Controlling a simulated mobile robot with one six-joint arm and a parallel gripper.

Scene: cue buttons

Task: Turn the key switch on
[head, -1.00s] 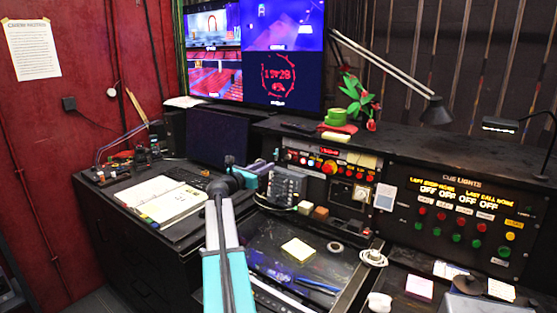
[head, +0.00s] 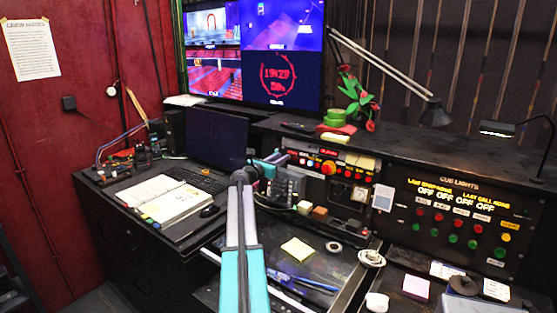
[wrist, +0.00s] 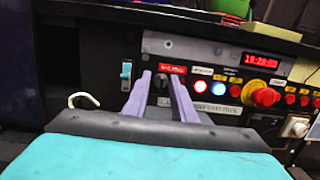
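The key switch (wrist: 161,83) is a small grey round lock on the panel in the wrist view. It shows between my two purple fingers, beside a red label. My gripper (wrist: 158,74) points at the panel with a gap between its fingers. Whether a finger touches the switch cannot be told. In the head view my gripper (head: 282,158) is at the left end of the button panel (head: 345,178), where the arm hides the switch.
Right of the fingers are lit buttons, a red knob on a yellow base (wrist: 262,94) and a red clock display (wrist: 262,58). A teal toggle (wrist: 126,71) is left of them. The cue lights panel (head: 465,215) stands further right.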

